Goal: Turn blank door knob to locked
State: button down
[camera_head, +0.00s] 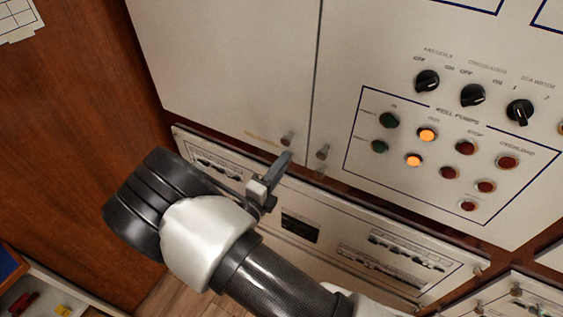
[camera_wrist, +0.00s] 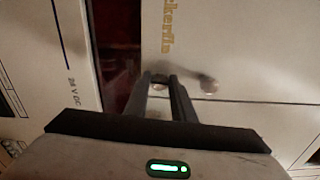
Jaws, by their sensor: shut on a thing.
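The blank door (camera_head: 225,70) is the plain pale upper-left panel. A small metal knob (camera_head: 288,138) shows at its lower right corner. My gripper (camera_head: 287,157) reaches up from below, its fingertips right by that knob. In the wrist view the fingers (camera_wrist: 160,82) close on a small round metal thing (camera_wrist: 160,77) in front of the door's edge. A metal knob (camera_wrist: 209,84) shows just right of the fingers, apart from them. I cannot tell whether the held thing is the blank door knob. The fingers hide part of it, and I cannot read a locked mark.
The neighbouring door's knob (camera_head: 322,152) stands close to the right, across the seam. Black rotary switches (camera_head: 472,95) and lit orange lamps (camera_head: 427,135) sit further right. A lower panel with breaker rows (camera_head: 405,255) runs under the doors. A wooden wall (camera_head: 75,120) is left.

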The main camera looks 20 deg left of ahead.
jog(key=shift+n, duration=0.6)
jog(key=c, duration=1.5)
grip_release()
jog(key=s, duration=0.5)
jog(key=s+a+b, duration=0.1)
jog(key=s, duration=1.1)
jog(key=shift+s+a, duration=0.2)
